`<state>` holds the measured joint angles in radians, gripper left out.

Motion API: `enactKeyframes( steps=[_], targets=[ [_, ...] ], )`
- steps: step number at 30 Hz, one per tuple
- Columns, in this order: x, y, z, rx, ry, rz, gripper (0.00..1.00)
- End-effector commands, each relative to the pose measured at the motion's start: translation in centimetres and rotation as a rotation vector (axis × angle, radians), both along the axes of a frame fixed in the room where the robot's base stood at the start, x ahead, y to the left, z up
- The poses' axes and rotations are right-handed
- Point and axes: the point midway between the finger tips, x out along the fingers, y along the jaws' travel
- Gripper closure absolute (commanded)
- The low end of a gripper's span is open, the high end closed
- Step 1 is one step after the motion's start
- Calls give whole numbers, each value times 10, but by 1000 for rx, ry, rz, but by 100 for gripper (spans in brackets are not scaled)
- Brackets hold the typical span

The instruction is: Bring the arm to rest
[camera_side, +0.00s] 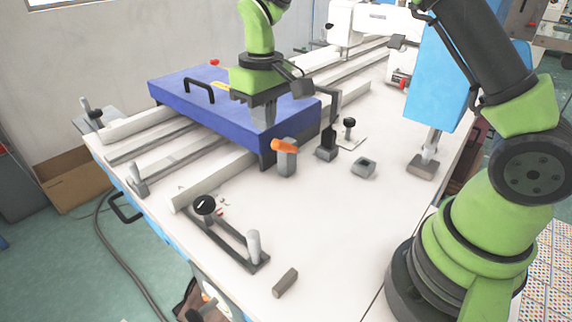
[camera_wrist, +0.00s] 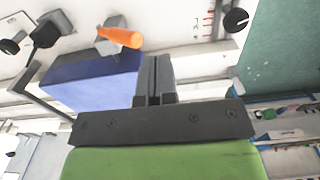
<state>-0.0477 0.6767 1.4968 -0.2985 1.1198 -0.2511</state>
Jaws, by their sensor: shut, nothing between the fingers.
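My gripper (camera_side: 264,118) points down over the near right part of the blue flat box (camera_side: 215,103), which has a black handle on top. I cannot tell how far its tips are from the box. In the wrist view my gripper (camera_wrist: 154,68) shows its two grey fingers together with nothing between them. The blue box also shows in the wrist view (camera_wrist: 95,82), behind and left of the fingers. A grey block with an orange handle (camera_side: 286,147) stands on the white table just past the box's near corner; the orange handle (camera_wrist: 118,37) is left of the fingers in the wrist view.
Near the gripper stand a black post fixture (camera_side: 327,148) and a small grey block (camera_side: 363,168). A white sewing machine (camera_side: 365,22) is at the back. A dark frame with a knob (camera_side: 205,206) lies at front left. The white table (camera_side: 335,240) has free room at front right.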

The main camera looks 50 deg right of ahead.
Motion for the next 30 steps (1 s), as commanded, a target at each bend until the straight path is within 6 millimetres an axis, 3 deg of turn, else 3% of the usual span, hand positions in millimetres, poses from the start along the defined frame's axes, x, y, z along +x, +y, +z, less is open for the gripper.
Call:
enactKeyframes(
  steps=[5, 9, 15, 19, 24, 30],
  targets=[
    [-23, 1, 50, 34, -96, -52, 100],
    [-59, 2, 93, 76, -197, -113, 100],
    [-118, 4, 132, 144, -340, -197, 100],
    [-158, 6, 143, 191, -430, -247, 100],
    [-198, 8, 142, 245, -522, -302, 100],
    [-218, 9, 137, 277, -575, -331, 100]
  ],
)
